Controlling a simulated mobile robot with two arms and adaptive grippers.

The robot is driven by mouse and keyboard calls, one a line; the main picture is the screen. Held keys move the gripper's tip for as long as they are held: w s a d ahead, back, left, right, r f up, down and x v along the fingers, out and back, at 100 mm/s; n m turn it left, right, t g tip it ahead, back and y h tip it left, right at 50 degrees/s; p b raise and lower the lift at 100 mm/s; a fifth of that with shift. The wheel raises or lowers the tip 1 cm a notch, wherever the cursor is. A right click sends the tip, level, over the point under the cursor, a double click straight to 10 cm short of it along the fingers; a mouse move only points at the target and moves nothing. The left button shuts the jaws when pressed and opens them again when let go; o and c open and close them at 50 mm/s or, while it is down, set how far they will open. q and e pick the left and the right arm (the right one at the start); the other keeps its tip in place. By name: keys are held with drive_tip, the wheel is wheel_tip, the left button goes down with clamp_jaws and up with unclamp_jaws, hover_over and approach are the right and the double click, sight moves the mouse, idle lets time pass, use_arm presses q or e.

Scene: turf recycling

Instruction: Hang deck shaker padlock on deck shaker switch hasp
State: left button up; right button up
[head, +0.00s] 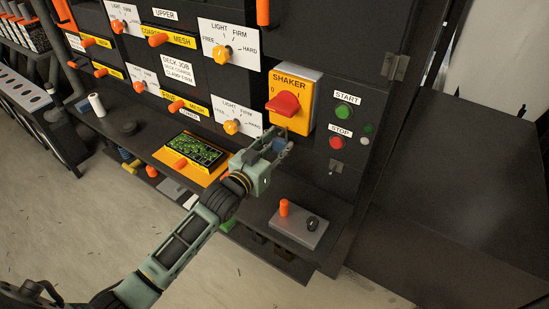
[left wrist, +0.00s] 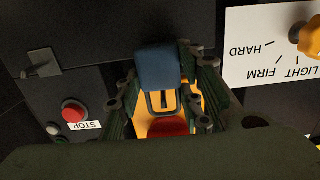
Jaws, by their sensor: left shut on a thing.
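The blue padlock (head: 278,145) is between the fingers of my left gripper (head: 275,148), which is shut on it. In the left wrist view the padlock body (left wrist: 160,68) sits between the two fingers, with its grey shackle (left wrist: 151,104) pointing toward the switch. The shaker switch (head: 303,119) is an orange-yellow box with a red handle (head: 283,104), just above and beyond the gripper. In the left wrist view the red handle (left wrist: 168,128) shows partly, past the shackle. The padlock appears apart from the switch. I cannot make out the hasp clearly. My right gripper is not in view.
Green start (head: 343,111) and red stop (head: 336,143) buttons are right of the switch. A light/firm dial (head: 232,127) is to its left.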

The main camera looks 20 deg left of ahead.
use_arm(q)
drive_tip(key=shift+w+d+f+b, duration=0.15)
drive_tip(key=shift+w+f+b, duration=0.15)
drive_tip(key=shift+w, duration=0.2)
drive_tip(key=shift+w+f, duration=0.1)
drive_tip(key=shift+f, duration=0.2)
idle(1.2)
drive_tip(key=o, duration=1.3)
drive_tip(key=shift+f, duration=0.1)
